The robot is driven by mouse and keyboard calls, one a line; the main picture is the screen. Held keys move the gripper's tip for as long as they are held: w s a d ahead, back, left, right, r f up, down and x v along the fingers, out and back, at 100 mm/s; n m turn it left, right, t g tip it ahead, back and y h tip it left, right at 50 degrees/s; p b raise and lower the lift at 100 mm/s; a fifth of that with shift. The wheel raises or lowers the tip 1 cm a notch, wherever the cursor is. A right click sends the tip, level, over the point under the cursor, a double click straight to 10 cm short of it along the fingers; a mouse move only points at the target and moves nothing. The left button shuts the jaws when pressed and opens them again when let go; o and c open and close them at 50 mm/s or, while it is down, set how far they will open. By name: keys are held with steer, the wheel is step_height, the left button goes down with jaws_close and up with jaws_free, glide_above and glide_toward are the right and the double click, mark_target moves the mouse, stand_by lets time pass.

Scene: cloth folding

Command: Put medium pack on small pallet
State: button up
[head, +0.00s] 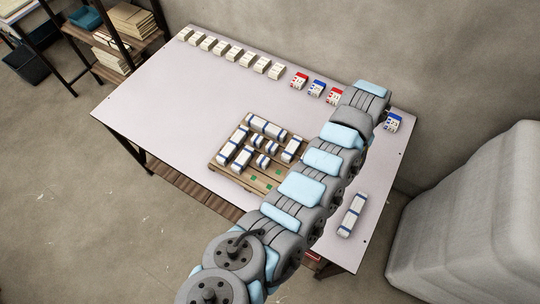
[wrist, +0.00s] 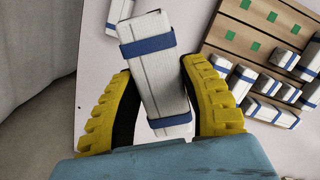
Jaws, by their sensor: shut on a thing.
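My gripper (wrist: 157,68) has two yellow fingers, shut on the sides of a white pack (wrist: 158,85) with two blue bands. In the head view my own arm hides the gripper and this pack. A wooden pallet (head: 222,166) with green marks lies mid-table and carries several white packs with blue bands. The pallet also shows in the wrist view (wrist: 236,32), to the right of the held pack and apart from it. The green-marked boards are bare.
Another long white pack (head: 352,215) lies on the table (head: 165,90) near its right edge. White boxes (head: 229,50) and red or blue boxes (head: 317,88) line the back. A large grey block (head: 475,220) stands on the right.

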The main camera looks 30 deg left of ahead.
steer(key=s+a+f+n+t+p, duration=0.1)
steer(key=s+a+f+n+p, duration=0.4)
steer(key=s, duration=0.4)
steer(key=s+a+f+n+p, duration=0.25)
steer(key=s+a+n, duration=0.4)
steer(key=s, duration=0.35)
steer(key=b, duration=0.6)
glide_toward(287, 169)
steer(key=shift+h, duration=0.4)
steer(key=s+d, duration=0.2)
steer(key=s, duration=0.1)
steer(key=s+d, duration=0.1)
steer(key=s, duration=0.1)
steer(key=shift+f, duration=0.25)
steer(key=shift+w+f, duration=0.15)
steer(key=shift+f, duration=0.3)
steer(key=shift+w+a+f, duration=0.25)
steer(key=shift+w+f, duration=0.3)
steer(key=shift+f, duration=0.1)
steer(key=shift+w+f, duration=0.1)
